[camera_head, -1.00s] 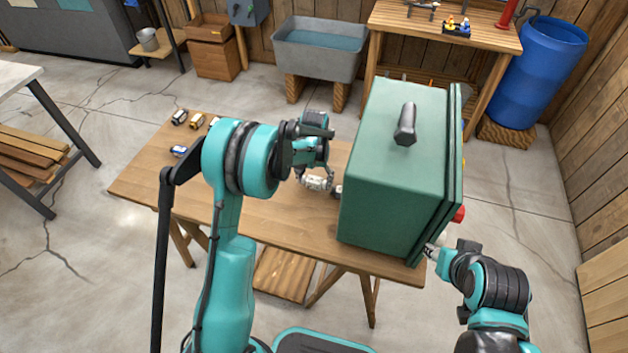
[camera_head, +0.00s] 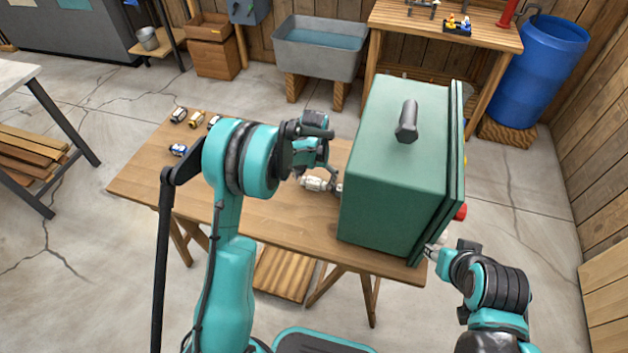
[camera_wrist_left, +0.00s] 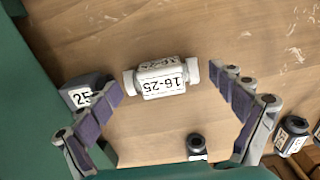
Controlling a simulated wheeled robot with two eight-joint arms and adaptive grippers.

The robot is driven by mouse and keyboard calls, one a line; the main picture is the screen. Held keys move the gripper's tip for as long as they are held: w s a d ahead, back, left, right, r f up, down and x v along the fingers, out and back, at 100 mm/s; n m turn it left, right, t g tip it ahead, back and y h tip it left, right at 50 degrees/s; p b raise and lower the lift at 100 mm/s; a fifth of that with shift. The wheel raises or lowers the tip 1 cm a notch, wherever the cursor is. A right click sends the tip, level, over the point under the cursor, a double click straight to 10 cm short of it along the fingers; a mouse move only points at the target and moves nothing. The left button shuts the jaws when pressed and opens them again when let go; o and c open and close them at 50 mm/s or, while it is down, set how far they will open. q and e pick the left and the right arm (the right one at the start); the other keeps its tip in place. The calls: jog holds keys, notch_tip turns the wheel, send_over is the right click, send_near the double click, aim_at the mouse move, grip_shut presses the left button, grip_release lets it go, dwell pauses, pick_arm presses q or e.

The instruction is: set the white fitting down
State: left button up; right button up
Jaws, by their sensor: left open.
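The white fitting (camera_head: 314,183) lies on its side on the wooden table (camera_head: 270,215), left of the green cabinet. In the left wrist view the white fitting (camera_wrist_left: 162,78) shows "16-25" labels and narrower ends. My left gripper (camera_head: 318,165) is just above it, with its fingers (camera_wrist_left: 166,86) spread wide on either side and clear gaps to the fitting. My right gripper (camera_head: 431,252) is by the cabinet's lower right front corner; its fingers are too small to judge.
The green cabinet (camera_head: 385,185) with a top handle stands close on the right. A dark fitting marked 25 (camera_wrist_left: 84,92) lies near the left finger, another dark fitting (camera_wrist_left: 196,146) between the finger bases. More fittings (camera_head: 196,119) sit at the table's far left.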

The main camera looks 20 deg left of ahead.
aim_at(314, 181)
pick_arm(q)
jog(key=shift+r+p, duration=0.35)
jog(key=shift+r, duration=0.15)
notch_tip(314, 181, up, 12)
jog(key=p, duration=0.3)
jog(key=s+r+t, duration=0.3)
jog(key=s+r, duration=0.8)
jog(key=s, duration=0.1)
jog(key=s+t, duration=0.4)
jog(key=s, duration=1)
jog(key=shift+a+f, duration=0.1)
jog(key=shift+f+b, duration=0.45)
jog(key=shift+f, duration=0.25)
